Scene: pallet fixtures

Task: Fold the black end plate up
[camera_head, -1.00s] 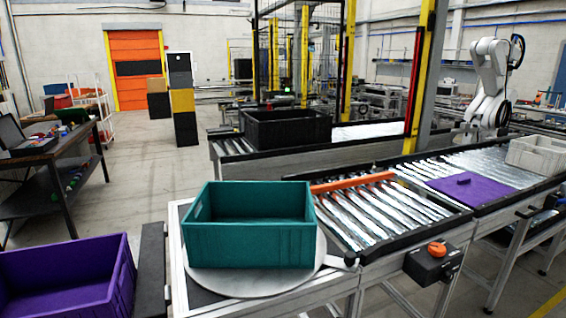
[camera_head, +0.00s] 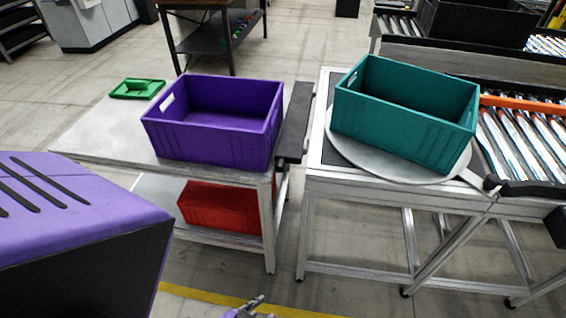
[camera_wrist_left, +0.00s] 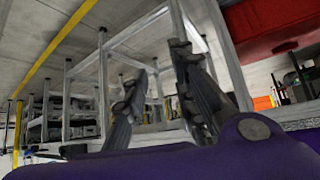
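The black end plate (camera_head: 296,118) is a long dark strip at the right end of the table with the purple crate, in the head view. It looks folded down, roughly level, in the gap before the teal crate's station. Its hinge is not clear. My left gripper (camera_wrist_left: 160,62) shows in the left wrist view with its two dark fingers apart and nothing between them. Part of a gripper shows at the bottom edge of the head view, below the tables and well away from the plate; which one it is I cannot tell. My right gripper is not identifiable.
A purple crate (camera_head: 222,139) stands on the table left of the plate, with a green tray (camera_head: 137,89) behind. A red crate (camera_head: 219,208) is on the shelf below. A teal crate (camera_head: 399,126) stands on a round plate (camera_head: 345,153) to the right. Open floor lies in front.

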